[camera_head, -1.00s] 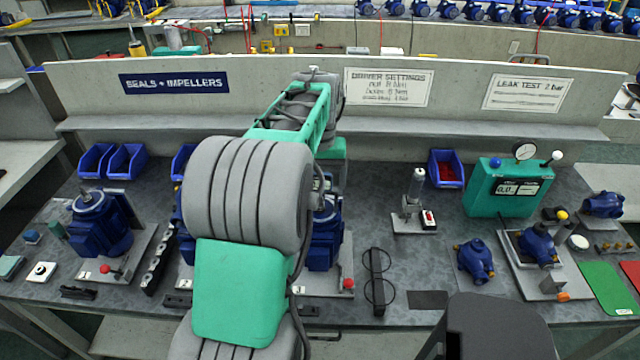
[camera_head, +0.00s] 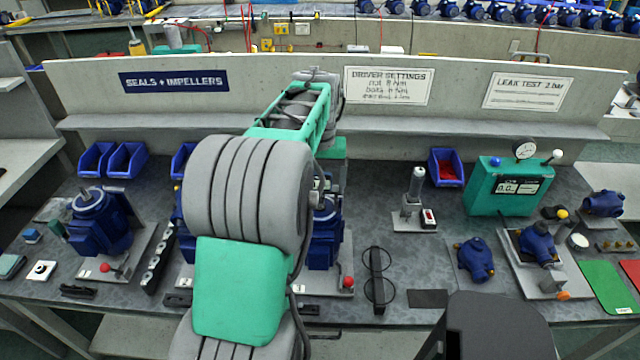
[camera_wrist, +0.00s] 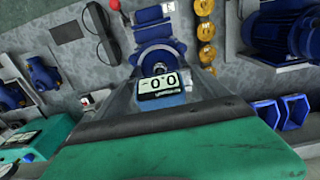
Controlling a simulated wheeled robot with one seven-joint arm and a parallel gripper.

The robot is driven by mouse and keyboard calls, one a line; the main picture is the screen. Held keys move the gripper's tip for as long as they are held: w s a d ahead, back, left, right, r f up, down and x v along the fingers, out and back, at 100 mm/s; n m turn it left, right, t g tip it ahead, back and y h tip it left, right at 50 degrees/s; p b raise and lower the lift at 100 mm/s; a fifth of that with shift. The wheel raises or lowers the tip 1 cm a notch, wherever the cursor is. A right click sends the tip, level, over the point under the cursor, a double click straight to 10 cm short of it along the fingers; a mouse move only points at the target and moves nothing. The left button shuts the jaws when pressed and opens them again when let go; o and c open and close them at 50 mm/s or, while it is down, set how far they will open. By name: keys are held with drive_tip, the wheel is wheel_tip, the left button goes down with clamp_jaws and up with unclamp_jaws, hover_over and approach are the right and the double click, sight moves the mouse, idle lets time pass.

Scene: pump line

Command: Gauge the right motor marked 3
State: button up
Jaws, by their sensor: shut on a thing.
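The right motor (camera_head: 325,235) is blue and partly hidden by my arm in the head view. In the wrist view, which is turned around, the motor (camera_wrist: 153,40) is upper middle with its round end toward the camera. A small gauge (camera_wrist: 160,85) with a display reading about -0.0 is in front of that end. My gripper (camera_wrist: 162,100) is shut on the gauge, its fingers barely distinguishable. I cannot tell whether the gauge touches the motor. A small white tag (camera_wrist: 112,20) is beside the motor; its mark is too small to read.
A red knob (camera_head: 347,283) stands at the motor plate's right corner. The left motor (camera_head: 95,225) is farther left. Yellow discs (camera_wrist: 205,30) sit in a rack beside the motor. A teal leak tester (camera_head: 505,185) stands right.

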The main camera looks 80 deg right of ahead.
idle(0.3)
drive_tip(key=o, duration=1.6)
wheel_tip(320, 180, up, 9)
drive_tip(key=p, duration=0.7)
